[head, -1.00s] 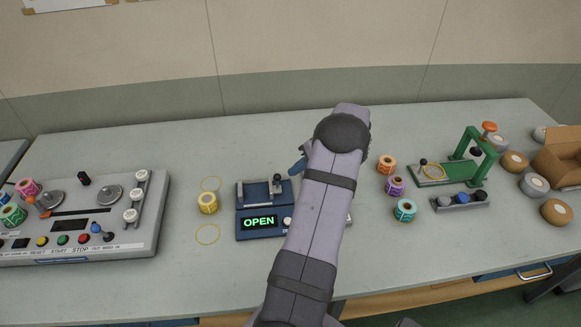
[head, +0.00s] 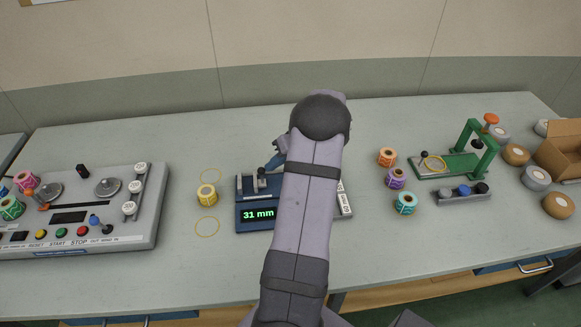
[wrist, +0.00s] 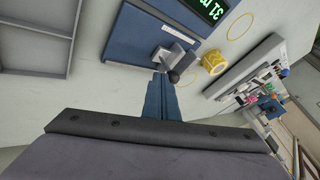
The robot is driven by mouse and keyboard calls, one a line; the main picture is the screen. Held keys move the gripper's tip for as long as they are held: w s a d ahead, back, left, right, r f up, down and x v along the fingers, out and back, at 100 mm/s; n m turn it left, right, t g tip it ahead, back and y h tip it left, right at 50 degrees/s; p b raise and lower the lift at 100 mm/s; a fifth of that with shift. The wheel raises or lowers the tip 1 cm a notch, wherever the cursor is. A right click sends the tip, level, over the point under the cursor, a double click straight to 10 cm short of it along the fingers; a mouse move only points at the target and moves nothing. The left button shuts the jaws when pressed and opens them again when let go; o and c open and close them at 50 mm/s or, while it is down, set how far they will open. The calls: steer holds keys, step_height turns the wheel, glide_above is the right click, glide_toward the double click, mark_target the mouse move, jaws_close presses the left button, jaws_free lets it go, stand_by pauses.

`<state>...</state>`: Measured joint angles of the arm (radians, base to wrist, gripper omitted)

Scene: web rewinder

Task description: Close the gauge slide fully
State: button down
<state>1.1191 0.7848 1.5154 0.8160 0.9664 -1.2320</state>
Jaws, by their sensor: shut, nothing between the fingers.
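The blue gauge (head: 240,218) lies on the bench left of my arm, and its display (head: 258,213) reads 31 mm. Its grey slide with a dark upright knob (head: 261,172) stands partway along the rail, with a gap on its left. The knob (wrist: 174,76) also shows in the wrist view. My gripper (wrist: 161,76) is shut and empty, its blue fingertips beside the knob; whether they touch is hard to tell. In the head view my gripper (head: 276,162) is just right of the knob, partly hidden by my arm, which also covers part of the gauge's right side.
A yellow roll (head: 207,195) stands left of the gauge between two yellow rings. The rewinder panel (head: 120,235) is further left. Purple, orange and teal (head: 405,203) rolls and a green stand (head: 478,150) are to the right. Bench behind the gauge is clear.

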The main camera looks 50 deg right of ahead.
mark_target(263, 168)
steer(key=w+a+b, duration=0.1)
steer(key=w+a, duration=0.1)
steer(key=shift+w+a+f, duration=0.15)
steer(key=shift+w+a, duration=0.1)
steer(key=shift+a, duration=0.1)
steer(key=shift+w+a, duration=0.2)
steer(key=shift+r, duration=0.2)
steer(key=shift+s+d, duration=0.2)
steer(key=shift+d, duration=0.2)
steer(key=s+d, duration=0.1)
steer(key=s+d+b, duration=0.1)
steer(key=d, duration=0.1)
steer(key=shift+s+d, duration=0.1)
steer(key=shift+d, duration=0.1)
steer(key=b+v, duration=0.2)
steer(key=v, duration=0.7)
steer(key=shift+r, duration=0.35)
steer(key=shift+s, duration=0.15)
